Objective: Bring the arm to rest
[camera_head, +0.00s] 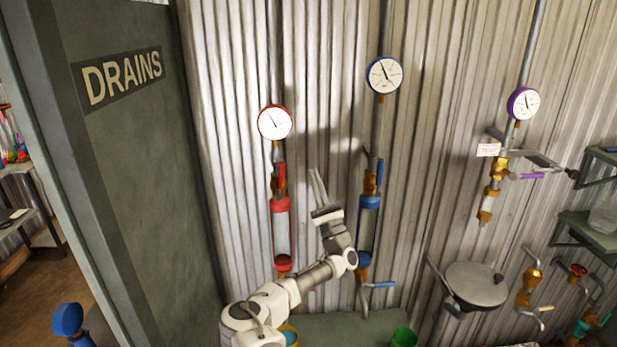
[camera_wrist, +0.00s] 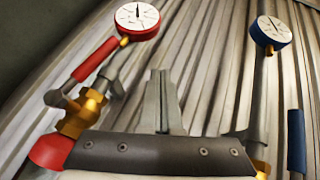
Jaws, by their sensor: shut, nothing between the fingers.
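My gripper (camera_head: 317,187) is raised in front of the corrugated wall, with its fingers pointing up. It is between the red riser (camera_head: 281,230) on the left and the blue riser (camera_head: 369,225) on the right. In the wrist view the two fingers (camera_wrist: 161,100) are together and hold nothing. The red gauge (camera_wrist: 137,20) and its red-handled valve (camera_wrist: 95,60) show to the left of the fingers. The blue gauge (camera_wrist: 271,32) shows to the right. I cannot tell from these views how far the fingertips are from the wall.
A purple gauge (camera_head: 523,103) with a brass valve stands at the right. A round lidded pan (camera_head: 476,285), several small valves and grey shelves (camera_head: 590,228) are at the lower right. A green cup (camera_head: 404,337) is at the bottom. A grey DRAINS panel (camera_head: 140,190) borders the left.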

